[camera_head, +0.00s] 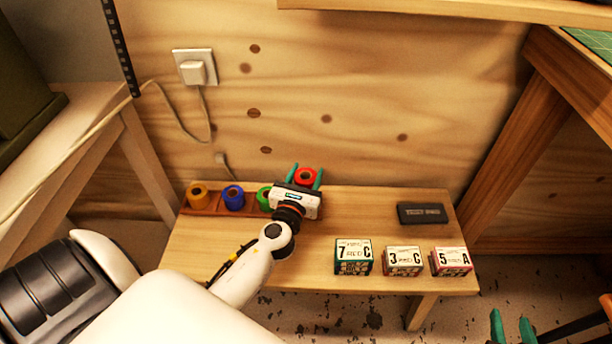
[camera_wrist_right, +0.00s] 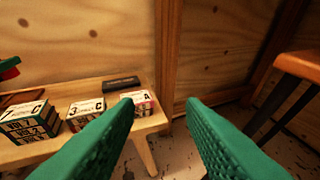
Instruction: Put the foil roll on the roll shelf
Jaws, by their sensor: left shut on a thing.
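The red foil roll (camera_head: 306,175) sits upright between the teal fingers of my left gripper (camera_head: 305,178), which is shut on it. They are at the right end of the roll shelf (camera_head: 216,209), a low brown rack along the back of the bench. The gripper body hides the roll's underside and that end of the rack, so I cannot tell whether the roll touches it. My right gripper (camera_head: 512,327) is open and empty, low at the right, off the bench. Its spread fingers also show in the right wrist view (camera_wrist_right: 160,108).
Yellow (camera_head: 197,193), blue (camera_head: 233,197) and green (camera_head: 264,197) rolls stand on the rack. Three labelled boxes (camera_head: 353,256) (camera_head: 403,261) (camera_head: 451,261) line the bench's (camera_head: 360,212) front right. A black case (camera_head: 422,213) lies behind them. The bench middle is clear.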

